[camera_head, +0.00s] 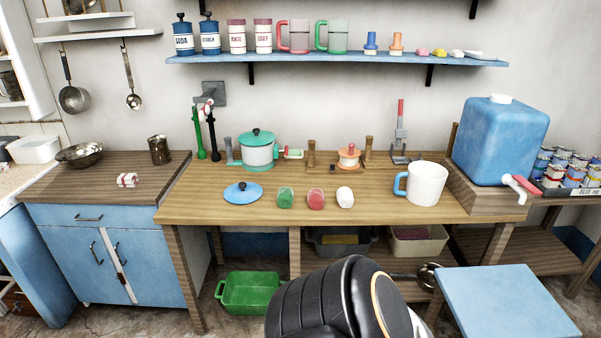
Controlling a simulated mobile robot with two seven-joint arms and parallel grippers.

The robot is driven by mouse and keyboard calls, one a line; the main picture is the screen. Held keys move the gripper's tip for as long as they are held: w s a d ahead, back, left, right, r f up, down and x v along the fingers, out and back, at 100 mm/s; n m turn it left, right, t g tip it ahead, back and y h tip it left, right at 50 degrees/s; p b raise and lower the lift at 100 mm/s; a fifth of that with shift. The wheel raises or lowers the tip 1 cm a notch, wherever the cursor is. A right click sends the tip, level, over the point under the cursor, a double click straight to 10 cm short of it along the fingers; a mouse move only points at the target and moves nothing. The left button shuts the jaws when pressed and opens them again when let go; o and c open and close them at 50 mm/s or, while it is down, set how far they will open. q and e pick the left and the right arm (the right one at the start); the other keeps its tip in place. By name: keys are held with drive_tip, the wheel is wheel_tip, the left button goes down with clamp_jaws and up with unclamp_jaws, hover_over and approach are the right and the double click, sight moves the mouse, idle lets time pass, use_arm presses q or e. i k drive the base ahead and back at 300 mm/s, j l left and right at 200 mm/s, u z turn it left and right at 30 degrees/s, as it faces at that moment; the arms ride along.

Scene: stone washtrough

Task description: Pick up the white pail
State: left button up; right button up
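A white vessel with a blue side handle (428,184) stands upright on the right part of the wooden worktable. It is the closest match to a white pail, though it looks like a large mug. Its blue handle points left, and nothing touches it. A black rounded part of my own body fills the bottom middle of the view, well below and left of the vessel. Neither of my grippers is in view.
The wooden table (240,209) also holds a white-green pot (259,153), a blue lid (243,193) and three small rolls. A blue tank (500,139) with a tap stands right of the vessel. A blue stool top (505,305) is in front. A green tub (248,293) sits below.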

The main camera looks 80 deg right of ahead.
sight(426, 182)
drive_tip(key=z, duration=2.7)
